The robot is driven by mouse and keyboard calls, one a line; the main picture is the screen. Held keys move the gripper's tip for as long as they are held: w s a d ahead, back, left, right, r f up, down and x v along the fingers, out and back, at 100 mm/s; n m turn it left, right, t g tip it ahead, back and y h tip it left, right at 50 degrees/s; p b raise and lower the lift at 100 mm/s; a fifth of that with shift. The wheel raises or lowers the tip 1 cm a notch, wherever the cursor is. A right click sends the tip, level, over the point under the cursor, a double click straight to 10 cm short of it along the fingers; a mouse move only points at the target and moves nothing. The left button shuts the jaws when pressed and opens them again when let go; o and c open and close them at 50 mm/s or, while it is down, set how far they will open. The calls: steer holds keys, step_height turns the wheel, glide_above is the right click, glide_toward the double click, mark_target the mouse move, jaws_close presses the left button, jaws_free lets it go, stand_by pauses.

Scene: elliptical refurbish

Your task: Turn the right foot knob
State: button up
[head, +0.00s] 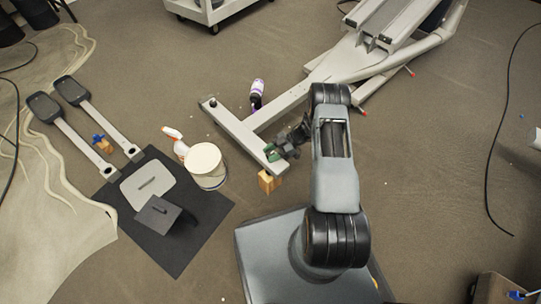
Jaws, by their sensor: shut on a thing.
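The elliptical's pale grey foot bar (240,132) lies across the floor in the middle of the head view. A small dark knob (212,101) shows at its far left end. My gripper (277,151) is at the bar's near right end, shut on the right foot knob. The jaws and the arm's wrist hide most of that knob. A small green patch shows at the jaws.
An orange-brown wooden block (268,182) is by the bar's near end. A white bucket (206,166), a spray bottle (176,143) and a black mat (190,243) are left. A purple bottle (257,92) stands behind the bar. Floor on the right is mostly clear.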

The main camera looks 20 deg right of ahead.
steer(key=shift+n+g, duration=0.6)
steer(key=shift+g, duration=0.1)
steer(key=o, duration=0.9)
steer(key=p+v, duration=0.2)
steer(key=v, duration=1.1)
steer(key=shift+d+r, duration=0.25)
steer(key=shift+d, duration=0.1)
